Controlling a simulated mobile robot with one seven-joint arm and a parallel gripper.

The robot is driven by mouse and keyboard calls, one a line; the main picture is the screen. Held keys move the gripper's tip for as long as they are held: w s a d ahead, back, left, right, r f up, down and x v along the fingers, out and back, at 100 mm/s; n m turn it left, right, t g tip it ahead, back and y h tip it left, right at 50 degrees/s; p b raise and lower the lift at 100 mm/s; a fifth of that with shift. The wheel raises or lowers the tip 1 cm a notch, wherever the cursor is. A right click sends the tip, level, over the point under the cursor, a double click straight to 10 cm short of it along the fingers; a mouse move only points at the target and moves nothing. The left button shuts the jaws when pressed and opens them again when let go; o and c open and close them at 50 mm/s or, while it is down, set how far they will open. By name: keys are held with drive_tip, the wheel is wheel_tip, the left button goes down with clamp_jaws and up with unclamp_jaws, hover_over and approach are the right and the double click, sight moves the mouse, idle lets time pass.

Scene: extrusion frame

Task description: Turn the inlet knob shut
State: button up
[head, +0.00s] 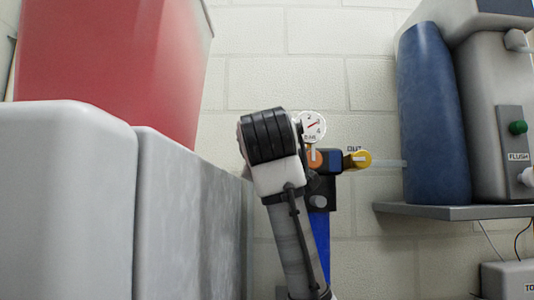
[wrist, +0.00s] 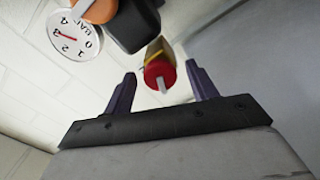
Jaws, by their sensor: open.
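A red-faced knob with a pale tab and a yellow body behind it (wrist: 160,73) shows in the wrist view, and it appears to be the inlet knob. It lies between and just beyond the fingertips of my gripper (wrist: 161,69), which is open, with a gap on each side. No label shows on it. In the head view my arm hides this knob and the gripper. The pressure gauge (head: 313,126) shows to the right of my arm. In the wrist view the gauge (wrist: 72,35) is at upper left, turned nearly upside down.
The yellow outlet knob (head: 358,159), marked OUT, has a pale tube running right. An orange-ended block (head: 318,160) sits below the gauge. A blue cylinder (head: 432,115) and grey machine (head: 490,110) stand on a shelf (head: 455,212) at right. Grey bins (head: 65,200) and a red container (head: 110,65) crowd the left.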

drive_tip(key=c, duration=1)
drive_tip(key=shift+m, duration=0.3)
drive_tip(key=m, duration=1.2)
drive_tip(key=shift+m+b, duration=0.3)
